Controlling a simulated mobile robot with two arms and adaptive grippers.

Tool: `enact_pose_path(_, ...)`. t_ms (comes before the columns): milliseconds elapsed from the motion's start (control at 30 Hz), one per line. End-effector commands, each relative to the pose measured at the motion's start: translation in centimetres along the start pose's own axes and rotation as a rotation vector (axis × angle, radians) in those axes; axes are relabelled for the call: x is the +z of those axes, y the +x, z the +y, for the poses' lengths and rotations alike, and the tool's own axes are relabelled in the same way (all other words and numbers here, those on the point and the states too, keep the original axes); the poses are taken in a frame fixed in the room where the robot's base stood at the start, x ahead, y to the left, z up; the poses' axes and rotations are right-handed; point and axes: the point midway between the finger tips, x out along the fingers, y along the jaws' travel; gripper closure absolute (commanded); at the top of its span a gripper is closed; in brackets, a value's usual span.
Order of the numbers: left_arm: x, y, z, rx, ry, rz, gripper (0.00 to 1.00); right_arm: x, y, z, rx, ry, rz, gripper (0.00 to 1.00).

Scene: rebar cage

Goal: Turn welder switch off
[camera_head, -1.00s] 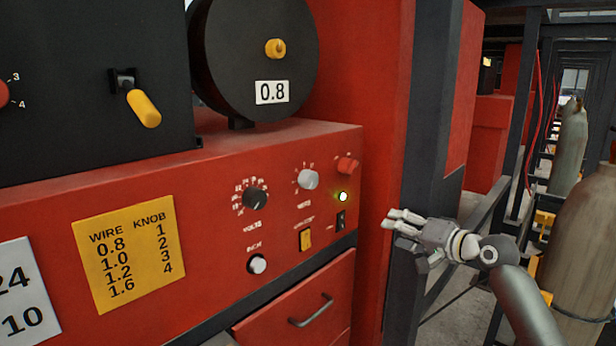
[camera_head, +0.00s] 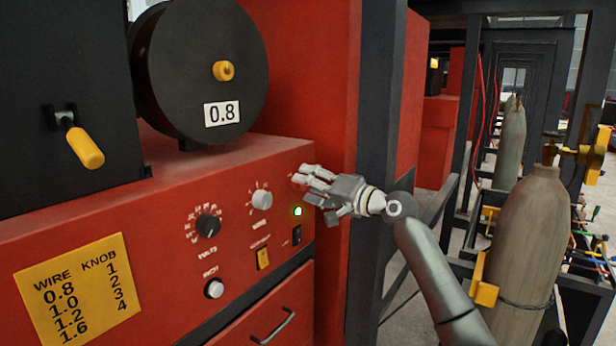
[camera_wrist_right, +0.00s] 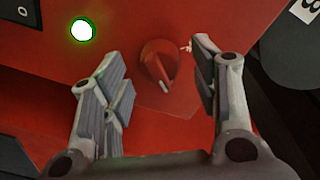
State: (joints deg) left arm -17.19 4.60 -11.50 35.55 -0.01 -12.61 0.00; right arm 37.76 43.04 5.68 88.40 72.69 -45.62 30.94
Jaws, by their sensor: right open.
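The red welder (camera_head: 110,190) has a red rotary knob at the upper right of its front panel. In the right wrist view the knob (camera_wrist_right: 158,62) is between my open fingers, with its pale pointer mark towards the bottom of the picture. In the head view my right gripper (camera_head: 305,180) covers most of it. The gripper is open and empty, and I cannot tell whether it touches the knob. A green lamp (camera_head: 297,211) beside the knob is lit; it also shows in the wrist view (camera_wrist_right: 82,30). A small black rocker switch (camera_head: 297,234) sits below the lamp. My left gripper is out of view.
A black wire spool (camera_head: 190,100) stands above. A dark post (camera_head: 378,100) is right of the welder. Gas cylinders (camera_head: 530,230) stand at the right.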

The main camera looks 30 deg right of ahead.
Motion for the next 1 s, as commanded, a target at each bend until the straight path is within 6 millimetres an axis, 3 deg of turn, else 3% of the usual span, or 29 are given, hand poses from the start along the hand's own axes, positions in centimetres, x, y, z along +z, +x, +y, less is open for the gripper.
enact_pose_path(400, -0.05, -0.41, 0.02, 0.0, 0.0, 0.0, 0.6, 0.06, 0.96, 0.06, 0.001, -0.002, 0.0, 0.45)
enact_pose_path(767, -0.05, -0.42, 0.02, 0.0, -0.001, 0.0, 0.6, 0.05, 0.93, 0.05, 0.001, -0.002, 0.0, 0.9)
enact_pose_path(1000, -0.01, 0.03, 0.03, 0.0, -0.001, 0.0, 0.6, 0.12, 0.92, 0.18, -0.001, -0.02, 0.001, 0.91)
